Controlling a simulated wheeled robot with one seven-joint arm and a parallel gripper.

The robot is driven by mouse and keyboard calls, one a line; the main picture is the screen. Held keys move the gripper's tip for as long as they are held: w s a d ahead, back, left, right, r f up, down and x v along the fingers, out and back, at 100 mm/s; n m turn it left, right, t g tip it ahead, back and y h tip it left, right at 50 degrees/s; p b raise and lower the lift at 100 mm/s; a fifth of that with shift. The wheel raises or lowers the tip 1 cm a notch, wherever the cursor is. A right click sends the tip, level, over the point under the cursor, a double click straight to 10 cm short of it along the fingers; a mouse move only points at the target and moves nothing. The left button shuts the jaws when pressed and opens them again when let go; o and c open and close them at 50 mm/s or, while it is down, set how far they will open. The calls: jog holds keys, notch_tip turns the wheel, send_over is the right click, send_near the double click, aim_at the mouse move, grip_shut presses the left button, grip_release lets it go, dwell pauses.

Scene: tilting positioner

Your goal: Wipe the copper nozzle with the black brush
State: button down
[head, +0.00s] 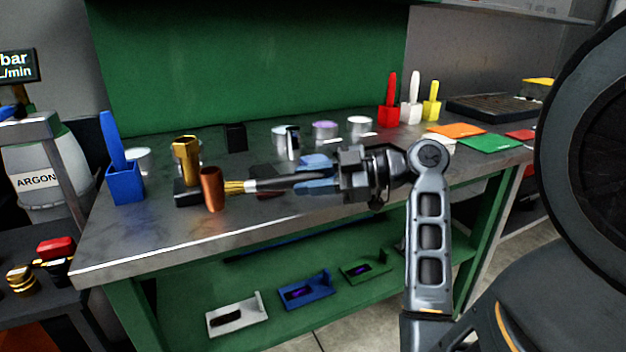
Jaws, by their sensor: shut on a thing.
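The copper nozzle (212,189) stands upright near the front left of the metal workbench. My gripper (340,176) reaches in from the right and is shut on the black brush (290,181), holding it roughly level above the bench. The brush's yellow bristles (236,187) point left and lie right beside the nozzle's right side. Whether they touch it cannot be told from this view. The fingertips partly hide the brush's rear end.
A brass nozzle (186,157) on a black block (187,192) stands just behind the copper one. A blue holder (125,188) with a blue handle is to the left. Several small cylinders stand behind the brush. Red, white and yellow holders are at the back right.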

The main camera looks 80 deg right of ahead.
aim_at(292, 178)
jog(key=shift+w+a+b, duration=0.15)
jog(key=shift+w+a, duration=0.25)
jog(key=shift+w, duration=0.3)
jog(key=shift+w+a+b, duration=0.15)
jog(key=shift+w+a, duration=0.2)
jog(key=shift+w, duration=0.3)
dwell(0.4)
jog(key=shift+w+d+b, duration=0.25)
jog(key=shift+w+d, duration=0.25)
jog(key=shift+d, duration=0.4)
jog(key=shift+w+d+b, duration=0.2)
jog(key=shift+w+d, duration=0.25)
jog(key=shift+d, duration=0.45)
jog(key=shift+s+a, duration=0.45)
jog(key=shift+a, duration=0.45)
jog(key=shift+s+a, duration=0.4)
jog(key=shift+a, duration=0.45)
jog(key=shift+r, duration=0.35)
jog(key=shift+w+d+f, duration=0.1)
jog(key=shift+w+d, duration=0.4)
jog(key=shift+d, duration=0.35)
jog(key=shift+w+d, duration=0.5)
jog(key=shift+d, duration=0.3)
jog(key=shift+s+a, duration=0.1)
